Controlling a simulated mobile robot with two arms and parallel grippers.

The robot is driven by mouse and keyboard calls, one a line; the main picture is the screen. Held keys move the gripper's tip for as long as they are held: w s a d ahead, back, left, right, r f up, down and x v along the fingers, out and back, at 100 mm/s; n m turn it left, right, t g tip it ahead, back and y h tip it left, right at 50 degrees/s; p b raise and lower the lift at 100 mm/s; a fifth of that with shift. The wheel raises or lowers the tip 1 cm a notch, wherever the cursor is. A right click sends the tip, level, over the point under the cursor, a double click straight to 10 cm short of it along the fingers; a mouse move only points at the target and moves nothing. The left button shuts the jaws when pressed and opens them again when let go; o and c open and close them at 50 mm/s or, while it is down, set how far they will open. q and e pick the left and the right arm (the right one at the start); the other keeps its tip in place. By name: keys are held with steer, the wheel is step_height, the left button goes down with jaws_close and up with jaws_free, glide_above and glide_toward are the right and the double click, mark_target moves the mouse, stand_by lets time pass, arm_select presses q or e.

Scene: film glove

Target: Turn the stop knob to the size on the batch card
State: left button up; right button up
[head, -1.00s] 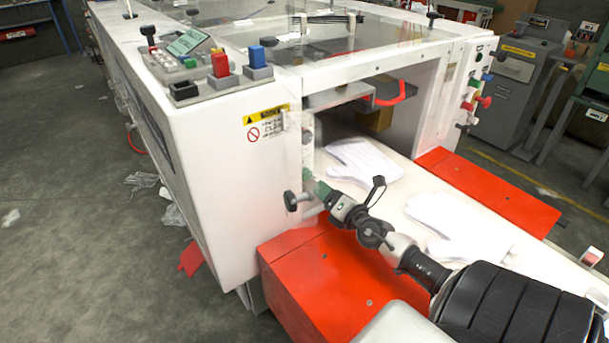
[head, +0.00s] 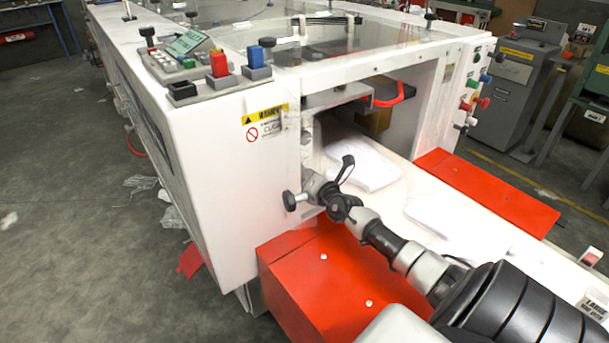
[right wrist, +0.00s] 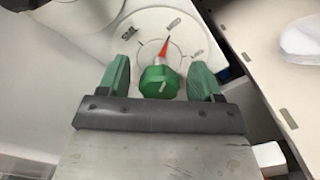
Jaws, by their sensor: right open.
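A green stop knob (right wrist: 159,82) with a red pointer sits on a round pale dial plate (right wrist: 182,32) in the right wrist view. The pointer aims up and slightly right, near the top label. The dial's small labels are too blurred to read surely. My right gripper (right wrist: 162,80) is open, its green fingers on either side of the knob with visible gaps. In the head view my right gripper (head: 312,184) is at the machine's front wall, hiding the knob. A small white card with dark print (head: 594,304) lies at lower right; I cannot read it surely. My left gripper is not in view.
A black clamp knob (head: 290,200) sticks out left of my gripper. White gloves (head: 362,166) lie on the pale belt (head: 400,195) to the right. Red covers (head: 315,275) flank the belt. A control panel (head: 190,70) is on top of the machine.

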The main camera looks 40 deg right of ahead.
steer(key=shift+c, duration=0.3)
steer(key=c, duration=0.9)
steer(key=shift+o, duration=0.2)
steer(key=shift+n, duration=0.3)
steer(key=n, duration=0.5)
steer(key=shift+n, duration=0.3)
steer(key=n+p, duration=0.1)
steer(key=n, duration=0.4)
steer(key=shift+a+n, duration=0.1)
steer(key=shift+n, duration=0.2)
steer(key=o, duration=0.9)
